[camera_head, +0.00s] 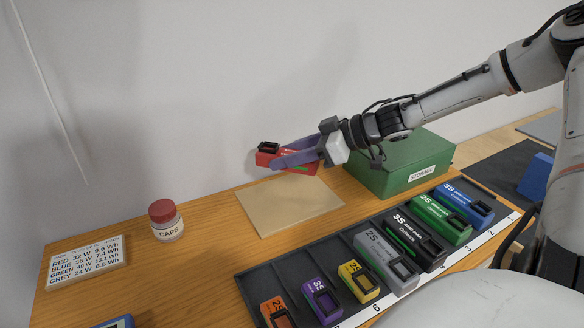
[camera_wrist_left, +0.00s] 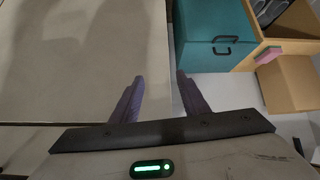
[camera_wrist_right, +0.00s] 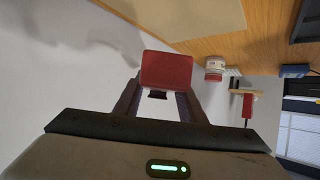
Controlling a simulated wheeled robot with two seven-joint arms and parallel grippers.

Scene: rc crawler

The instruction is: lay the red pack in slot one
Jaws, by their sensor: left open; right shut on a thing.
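My right gripper (camera_head: 275,161) is shut on the red pack (camera_head: 264,159) and holds it in the air above the beige board. In the right wrist view the red pack (camera_wrist_right: 166,70) sits between the two fingertips. The dark slotted tray (camera_head: 258,285) runs along the table's front. It holds blue (camera_head: 468,202), green (camera_head: 440,219), black (camera_head: 416,243), grey (camera_head: 385,261), yellow (camera_head: 358,281), purple (camera_head: 322,300) and orange packs. A narrow bare part lies beyond the blue pack at the far right; its number is hard to read. My left gripper (camera_wrist_left: 160,82) is open and empty, seen only in its wrist view.
A green storage box (camera_head: 395,165) stands behind the tray. The beige board (camera_head: 290,204) lies flat and bare. A red-lidded caps jar (camera_head: 165,221) and a label card (camera_head: 85,263) are at the left. The left wrist view shows a teal box (camera_wrist_left: 213,35).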

